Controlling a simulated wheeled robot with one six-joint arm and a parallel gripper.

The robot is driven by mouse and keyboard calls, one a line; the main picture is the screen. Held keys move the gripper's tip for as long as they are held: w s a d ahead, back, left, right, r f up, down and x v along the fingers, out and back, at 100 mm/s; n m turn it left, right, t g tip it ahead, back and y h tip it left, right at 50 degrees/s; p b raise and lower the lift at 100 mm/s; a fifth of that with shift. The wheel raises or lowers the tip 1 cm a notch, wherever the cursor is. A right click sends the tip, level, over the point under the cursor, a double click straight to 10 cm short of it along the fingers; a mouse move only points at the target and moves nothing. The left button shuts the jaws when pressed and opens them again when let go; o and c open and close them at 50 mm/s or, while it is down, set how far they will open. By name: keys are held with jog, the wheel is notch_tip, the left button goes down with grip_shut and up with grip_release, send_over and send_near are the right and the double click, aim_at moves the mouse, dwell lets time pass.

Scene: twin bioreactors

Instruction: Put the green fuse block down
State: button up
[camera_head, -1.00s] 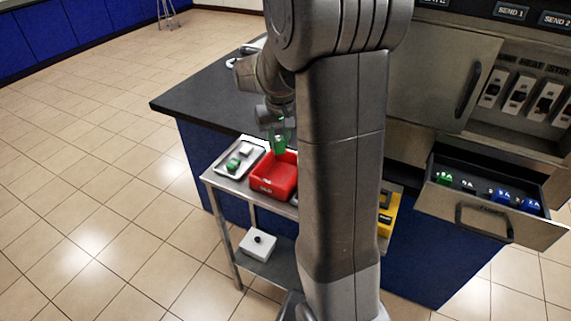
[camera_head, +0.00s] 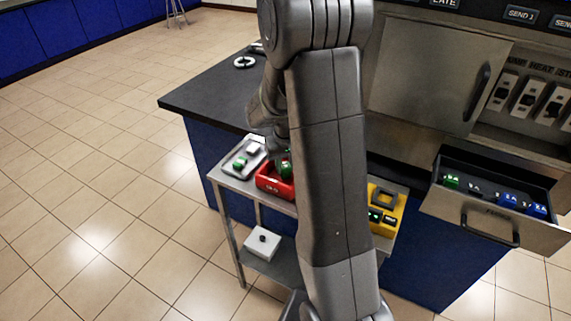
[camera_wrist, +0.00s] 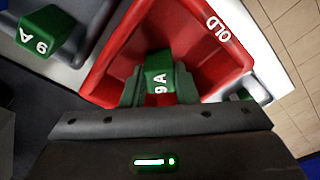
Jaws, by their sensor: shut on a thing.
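The green fuse block (camera_wrist: 157,72), marked "9A", is between the fingers of my gripper (camera_wrist: 158,88) in the wrist view. My gripper is shut on it and holds it over or inside the red bin (camera_wrist: 112,62) marked "OLD". I cannot tell whether the block touches the bin floor. In the head view the green block (camera_head: 285,169) shows at the red bin (camera_head: 268,187), partly hidden by my arm. Another green fuse block (camera_wrist: 46,29) lies on the grey tray to the left; it also shows in the head view (camera_head: 239,163).
The tray (camera_head: 233,173) also holds a white block (camera_head: 253,148). A yellow holder (camera_head: 385,220) stands at the cart's right end. An open drawer (camera_head: 490,222) with green and blue fuses juts out at right. A white box (camera_head: 262,243) is on the lower shelf.

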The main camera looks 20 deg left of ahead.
jog(key=o, duration=1)
jog(key=shift+f, duration=0.1)
jog(key=r, duration=0.8)
jog(key=s+d+r, duration=0.1)
jog(key=r, duration=0.3)
jog(key=shift+r, duration=0.15)
jog(key=f, duration=0.8)
jog(key=w+a+f, duration=0.1)
jog(key=f, duration=0.3)
jog(key=shift+f, duration=0.25)
notch_tip(320, 180, up, 2)
jog(key=shift+r, duration=0.5)
